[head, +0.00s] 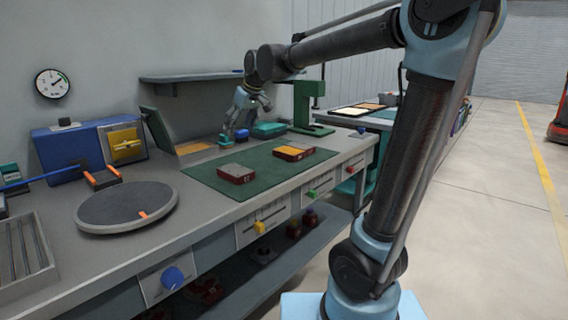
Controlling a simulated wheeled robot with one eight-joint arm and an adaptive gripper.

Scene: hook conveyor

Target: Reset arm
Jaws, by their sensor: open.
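My arm reaches from the lower right up and over to the left above the workbench (150,235). My gripper (228,138) hangs at the far end, pointing down over the back part of the bench near the green mat (262,188). Its fingers look open and I see nothing between them. On the mat lie a dark red block with a grey top (236,174) and a red block with a yellow top (293,152). The gripper is behind and left of these blocks, apart from both. How high its fingertips are above the bench is hard to tell.
A round grey turntable (126,206) and a blue box with a yellow switch (75,146) stand at the left. A green press-like stand (308,108) is behind the mat. A wall shelf (205,78) is behind the gripper. Open floor (490,200) lies at right.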

